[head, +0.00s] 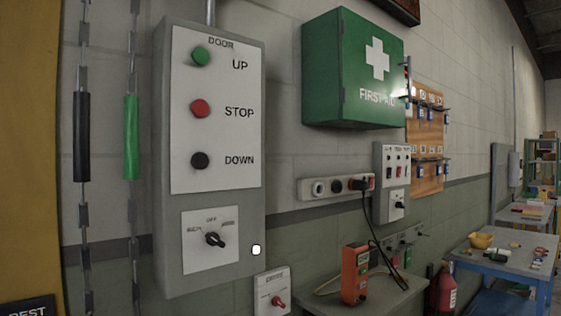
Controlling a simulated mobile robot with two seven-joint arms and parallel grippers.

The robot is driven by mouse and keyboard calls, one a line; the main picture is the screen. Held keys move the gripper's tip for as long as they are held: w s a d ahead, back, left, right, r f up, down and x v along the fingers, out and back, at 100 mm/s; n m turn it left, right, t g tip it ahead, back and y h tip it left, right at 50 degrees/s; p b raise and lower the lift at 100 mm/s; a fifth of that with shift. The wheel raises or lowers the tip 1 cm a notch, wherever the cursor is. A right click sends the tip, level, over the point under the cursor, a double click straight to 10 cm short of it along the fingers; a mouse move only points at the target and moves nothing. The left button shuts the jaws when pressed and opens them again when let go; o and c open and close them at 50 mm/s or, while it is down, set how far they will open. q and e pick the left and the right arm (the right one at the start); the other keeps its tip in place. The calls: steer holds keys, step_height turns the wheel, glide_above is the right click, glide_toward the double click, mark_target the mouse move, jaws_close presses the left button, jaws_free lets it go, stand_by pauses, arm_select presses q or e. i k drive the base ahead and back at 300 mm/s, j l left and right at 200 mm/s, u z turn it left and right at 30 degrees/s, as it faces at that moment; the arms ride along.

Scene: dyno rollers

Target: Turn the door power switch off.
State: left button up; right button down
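A grey door control box (257,150) hangs on the wall at left. Its upper panel has a green UP button (200,56), a red STOP button (200,108) and a black DOWN button (200,160). Its lower panel carries a black rotary switch (214,239) with OFF printed at the top. The knob looks slanted, not straight up at OFF; the side labels are too small to read. A smaller plate with a red switch (278,302) sits below, cut by the bottom edge; its label is unreadable. Neither of my grippers shows.
A small white rounded square (256,249) shows at the box's lower right edge. Two chains hang left of the box. A green first aid cabinet (352,70), a socket strip (318,188) and a small shelf (385,299) with an orange device (354,273) are to the right.

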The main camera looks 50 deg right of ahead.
mark_target(213, 238)
steer(key=z, duration=1.05)
steer(key=k+j+z, duration=0.15)
steer(key=j, duration=0.15)
steer(key=k+l+u, duration=0.1)
steer(key=l+u, duration=0.4)
steer(key=l, duration=0.45)
